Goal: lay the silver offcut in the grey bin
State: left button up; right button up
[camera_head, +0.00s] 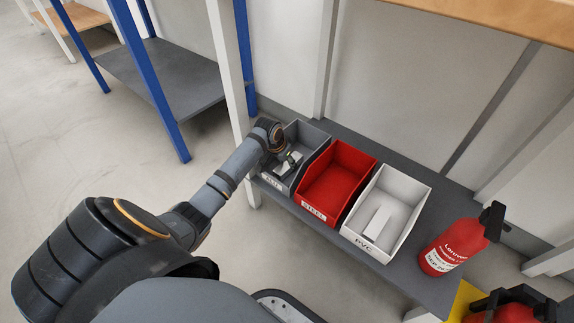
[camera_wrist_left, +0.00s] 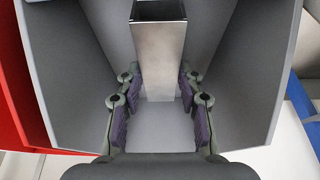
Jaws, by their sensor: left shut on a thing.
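The grey bin (camera_head: 313,137) is the leftmost of three bins on a dark grey shelf. Its walls also surround the jaws in the left wrist view (camera_wrist_left: 70,75). My left gripper (camera_head: 288,158) reaches down into this bin. In the left wrist view its fingers (camera_wrist_left: 160,88) are shut on the silver offcut (camera_wrist_left: 159,48), a straight metallic piece. The offcut lies within the bin's outline, low between the walls; I cannot tell whether it touches the floor. In the head view the arm and fingers partly hide it. My right gripper is not in view.
A red bin (camera_head: 338,180) labelled STEEL stands directly right of the grey one. Beyond it, a white bin (camera_head: 407,190) labelled PVC holds a white piece (camera_head: 377,221). A red fire extinguisher (camera_head: 450,245) stands at the right. Blue table legs (camera_head: 150,80) rise at the left.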

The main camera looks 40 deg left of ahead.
pick_arm(q)
jog(key=shift+f, duration=0.4)
jog(key=shift+f, duration=0.1)
jog(key=o, duration=1.2)
jog(key=shift+o, duration=0.2)
jog(key=p+v, duration=0.7)
jog(key=v, duration=0.6)
jog(key=shift+w, duration=0.2)
